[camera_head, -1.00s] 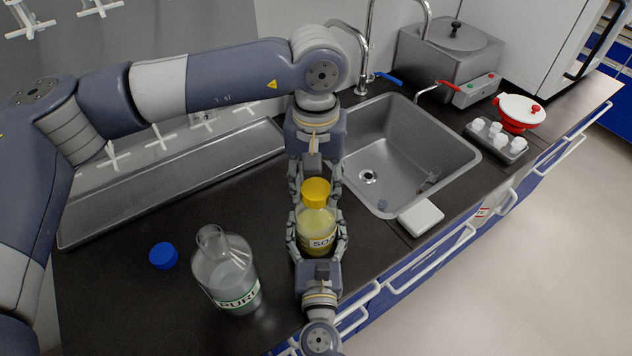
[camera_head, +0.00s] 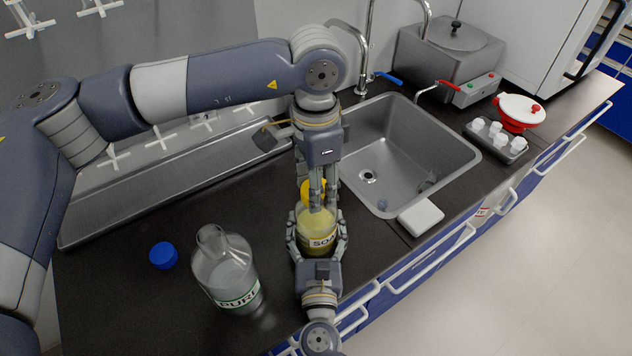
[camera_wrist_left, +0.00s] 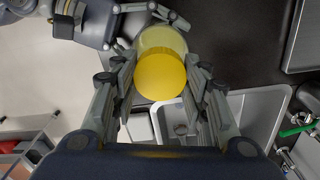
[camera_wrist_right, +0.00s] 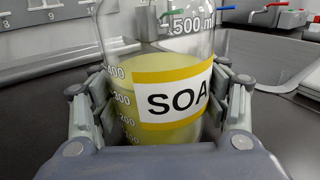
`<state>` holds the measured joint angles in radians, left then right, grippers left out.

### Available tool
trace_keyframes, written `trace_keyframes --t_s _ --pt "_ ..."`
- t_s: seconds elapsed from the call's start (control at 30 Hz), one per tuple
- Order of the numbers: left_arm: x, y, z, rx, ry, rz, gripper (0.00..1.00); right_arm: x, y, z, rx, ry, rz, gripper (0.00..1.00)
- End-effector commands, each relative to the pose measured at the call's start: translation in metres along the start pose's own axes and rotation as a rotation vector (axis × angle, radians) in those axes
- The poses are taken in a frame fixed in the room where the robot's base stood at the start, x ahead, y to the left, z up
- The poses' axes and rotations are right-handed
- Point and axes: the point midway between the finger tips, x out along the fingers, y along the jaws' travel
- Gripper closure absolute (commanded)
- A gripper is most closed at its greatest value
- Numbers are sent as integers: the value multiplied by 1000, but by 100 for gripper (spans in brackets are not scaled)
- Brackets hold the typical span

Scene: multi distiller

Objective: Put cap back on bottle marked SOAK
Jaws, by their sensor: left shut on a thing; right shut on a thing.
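The SOAK bottle (camera_head: 315,237) is clear, with yellowish liquid and a yellow-edged label, and stands upright on the dark counter. My right gripper (camera_head: 318,244) is shut around its body; the label fills the right wrist view (camera_wrist_right: 172,95). The yellow cap (camera_head: 307,190) is at the bottle's top, partly hidden by my left gripper (camera_head: 322,196). That gripper is shut on the cap from above, with a finger on each side in the left wrist view (camera_wrist_left: 160,78). I cannot tell whether the cap is threaded onto the neck.
An open PURE bottle (camera_head: 228,275) and a loose blue cap (camera_head: 163,255) are on the counter to the left. The sink (camera_head: 400,150) lies to the right, with a white block (camera_head: 421,217) at its front edge. A metal trough (camera_head: 180,185) runs behind.

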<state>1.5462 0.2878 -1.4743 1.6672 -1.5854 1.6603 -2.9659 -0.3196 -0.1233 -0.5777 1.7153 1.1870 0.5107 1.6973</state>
Motion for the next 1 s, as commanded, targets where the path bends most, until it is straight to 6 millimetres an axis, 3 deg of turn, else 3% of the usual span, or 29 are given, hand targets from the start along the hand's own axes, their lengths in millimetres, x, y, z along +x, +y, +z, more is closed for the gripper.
trace_keyframes --t_s 0.03,0.1,0.47,0.8,1.0 --pt "-1 -1 0 -3 1 -3 52 0 -1 0 1 0 -2 98" --pt "-1 -1 0 -3 1 -3 39 0 -1 0 1 0 -2 98" --pt "-2 -1 0 -3 1 -1 39 0 -1 0 0 0 -1 98" --pt "-40 -1 0 -3 1 -3 39 0 0 0 0 0 -1 98" --pt "-45 0 0 -3 0 0 39 0 0 0 0 0 -1 98"
